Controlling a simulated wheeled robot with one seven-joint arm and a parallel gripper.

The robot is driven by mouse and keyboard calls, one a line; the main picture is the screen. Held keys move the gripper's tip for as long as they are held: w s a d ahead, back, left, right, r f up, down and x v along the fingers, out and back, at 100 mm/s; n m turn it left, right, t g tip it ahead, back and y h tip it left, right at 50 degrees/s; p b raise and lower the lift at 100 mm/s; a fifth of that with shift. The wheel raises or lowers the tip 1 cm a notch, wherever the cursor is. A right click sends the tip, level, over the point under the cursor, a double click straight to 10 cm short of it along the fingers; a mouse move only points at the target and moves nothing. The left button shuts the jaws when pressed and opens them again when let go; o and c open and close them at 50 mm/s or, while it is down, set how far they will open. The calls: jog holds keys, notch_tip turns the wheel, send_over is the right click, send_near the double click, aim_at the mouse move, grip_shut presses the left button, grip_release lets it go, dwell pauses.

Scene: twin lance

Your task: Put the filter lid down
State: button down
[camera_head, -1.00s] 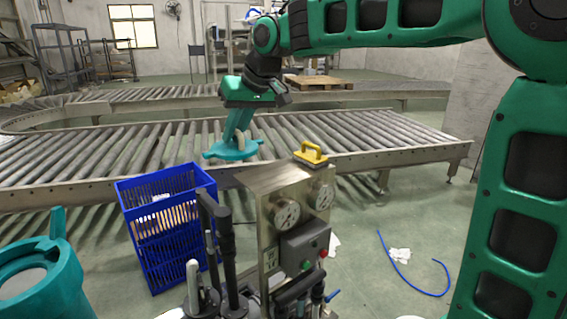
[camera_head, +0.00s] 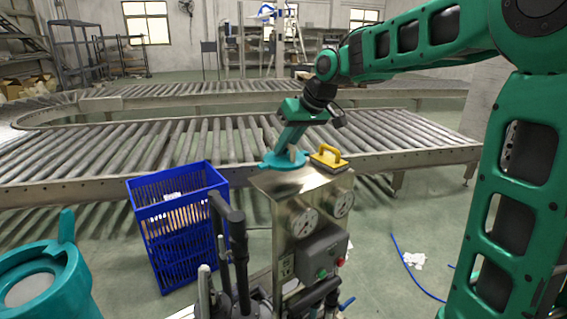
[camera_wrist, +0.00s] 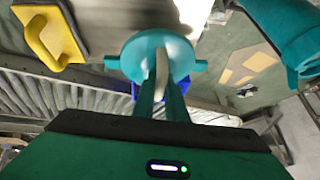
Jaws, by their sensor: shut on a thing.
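The filter lid is a teal disc (camera_head: 284,161) with side lugs and a pale upright handle. My gripper (camera_head: 296,150) is shut on that handle and holds the lid at the back left edge of the steel cabinet top (camera_head: 300,181). In the wrist view the lid (camera_wrist: 140,52) lies at the fingertips (camera_wrist: 162,80), partly over the pale cabinet top (camera_wrist: 110,20). I cannot tell whether the lid touches the top. A teal filter housing (camera_head: 40,285), open at the top, stands at the lower left; it also shows in the wrist view (camera_wrist: 285,40).
A yellow-handled float (camera_head: 328,157) sits on the cabinet top just right of the lid. A blue crate (camera_head: 180,235) stands on the floor to the left. A roller conveyor (camera_head: 130,150) runs behind. Black handles (camera_head: 238,250) rise in front of the cabinet.

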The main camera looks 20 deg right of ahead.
aim_at(289, 160)
jog(key=shift+d+f, duration=0.35)
jog(key=shift+d, duration=0.2)
jog(key=shift+f, duration=2)
jog(key=shift+f, duration=0.1)
jog(key=c, duration=1.8)
grip_release()
